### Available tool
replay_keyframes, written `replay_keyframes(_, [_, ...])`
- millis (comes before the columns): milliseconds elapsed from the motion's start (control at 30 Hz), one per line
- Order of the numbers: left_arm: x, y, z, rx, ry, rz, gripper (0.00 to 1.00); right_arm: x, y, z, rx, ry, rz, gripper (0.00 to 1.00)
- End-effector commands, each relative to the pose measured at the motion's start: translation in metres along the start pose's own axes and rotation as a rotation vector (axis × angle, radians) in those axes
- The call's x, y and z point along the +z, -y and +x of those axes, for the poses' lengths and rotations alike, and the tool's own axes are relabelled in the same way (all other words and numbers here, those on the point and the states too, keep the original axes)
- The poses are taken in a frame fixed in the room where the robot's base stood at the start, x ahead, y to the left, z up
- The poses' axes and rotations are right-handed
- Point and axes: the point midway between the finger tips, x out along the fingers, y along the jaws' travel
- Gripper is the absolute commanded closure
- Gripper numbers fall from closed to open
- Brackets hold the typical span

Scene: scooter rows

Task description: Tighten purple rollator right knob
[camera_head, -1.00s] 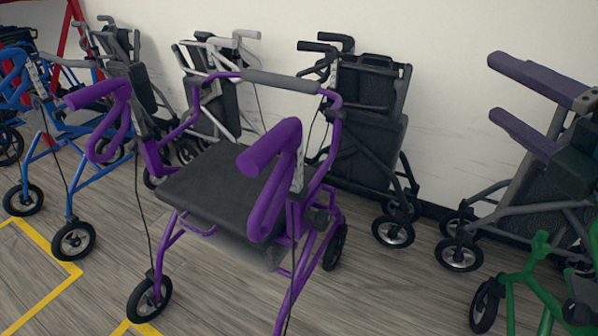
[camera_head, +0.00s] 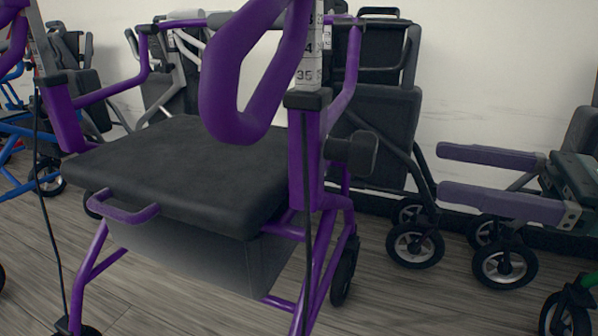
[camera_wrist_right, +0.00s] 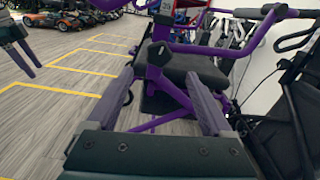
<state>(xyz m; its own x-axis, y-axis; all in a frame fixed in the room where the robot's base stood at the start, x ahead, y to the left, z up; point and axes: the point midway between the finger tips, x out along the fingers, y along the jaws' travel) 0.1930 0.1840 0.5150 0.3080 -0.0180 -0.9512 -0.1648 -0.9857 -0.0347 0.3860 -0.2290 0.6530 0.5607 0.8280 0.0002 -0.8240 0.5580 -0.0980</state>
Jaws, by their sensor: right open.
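The purple rollator (camera_head: 308,165) stands in the middle of the head view with its dark seat (camera_head: 185,165). Its right knob (camera_head: 350,153) is black and sticks out from the upright, below the white number scale (camera_head: 309,60). My right gripper (camera_head: 440,171) is open and empty, to the right of the knob and clear of it, its two fingers aimed left toward it. In the right wrist view the open fingers (camera_wrist_right: 168,72) point at the rollator, with a dark knob-like part (camera_wrist_right: 158,54) near the left fingertip. What looks like my left gripper (camera_wrist_right: 24,48) shows at the upper left edge, its jaws unclear.
A dark folded rollator (camera_head: 375,115) stands behind by the white wall. A blue rollator (camera_head: 20,155) is at the left and a green one (camera_head: 585,285) at the lower right. Wooden floor with yellow lines (camera_wrist_right: 85,70) lies open at the left of the wrist view.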

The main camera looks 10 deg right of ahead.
Motion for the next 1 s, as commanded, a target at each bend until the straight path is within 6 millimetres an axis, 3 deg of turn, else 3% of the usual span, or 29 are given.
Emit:
replay_keyframes(500, [0.004, 0.001, 0.010, -0.003, 0.001, 0.004, 0.28, 0.001, -0.001, 0.084, 0.003, 0.004, -0.001, 0.15])
replay_keyframes(700, [0.004, 0.000, 0.011, -0.002, 0.001, 0.004, 0.28, 0.001, 0.000, 0.097, 0.001, 0.001, 0.000, 0.15])
replay_keyframes(933, [0.004, -0.001, 0.011, 0.001, 0.000, 0.000, 0.28, 0.001, -0.001, 0.098, 0.001, 0.001, 0.001, 0.15])
replay_keyframes(1000, [0.004, -0.001, 0.011, 0.002, 0.000, -0.002, 0.28, 0.001, -0.001, 0.098, 0.001, 0.001, 0.001, 0.22])
